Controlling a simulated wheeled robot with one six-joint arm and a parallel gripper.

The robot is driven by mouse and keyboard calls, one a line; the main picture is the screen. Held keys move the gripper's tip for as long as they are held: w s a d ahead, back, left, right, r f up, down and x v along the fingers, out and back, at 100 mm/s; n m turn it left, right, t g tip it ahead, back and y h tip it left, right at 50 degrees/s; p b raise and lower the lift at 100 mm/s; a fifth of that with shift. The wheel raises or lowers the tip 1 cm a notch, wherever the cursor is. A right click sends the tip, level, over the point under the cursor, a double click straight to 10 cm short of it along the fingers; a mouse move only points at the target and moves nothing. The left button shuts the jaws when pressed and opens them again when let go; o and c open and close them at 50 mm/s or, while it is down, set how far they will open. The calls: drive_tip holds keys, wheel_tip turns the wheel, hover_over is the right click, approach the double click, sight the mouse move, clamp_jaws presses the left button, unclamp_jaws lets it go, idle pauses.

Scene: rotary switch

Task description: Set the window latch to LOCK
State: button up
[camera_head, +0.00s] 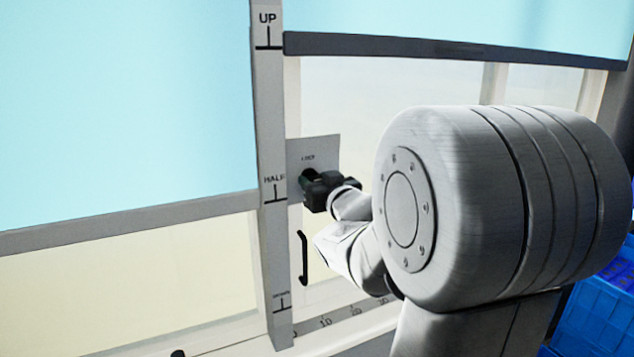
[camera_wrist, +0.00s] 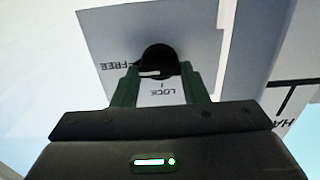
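The window latch is a dark round knob (camera_wrist: 158,54) on a light grey plate (camera_wrist: 205,35) fixed to the window frame. In the wrist view, the FREE label is left of the knob and the LOCK label is below it, both upside down. A pale bar shows on the knob's lower left part; which mark it points to is unclear. My gripper (camera_wrist: 160,75) has its two green fingers on either side of the knob, close to it. Whether they press on it cannot be told. In the head view, my gripper (camera_head: 308,179) hides most of the knob, below the LOCK label on the plate (camera_head: 325,148).
A post (camera_head: 268,110) with UP and HALF marks stands left of the plate. A black handle (camera_head: 304,258) is below it. Blue blinds (camera_head: 120,110) cover the upper panes. A blue crate (camera_head: 600,310) is at the lower right.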

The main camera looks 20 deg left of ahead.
drive_tip(key=shift+c, duration=1)
drive_tip(key=shift+f+b, duration=0.1)
drive_tip(key=shift+b, duration=0.35)
drive_tip(key=n+b, duration=1.2)
drive_tip(key=n, duration=0.5)
drive_tip(key=shift+s+a+f+n, duration=0.1)
drive_tip(key=shift+n, duration=0.3)
drive_tip(key=o, duration=1)
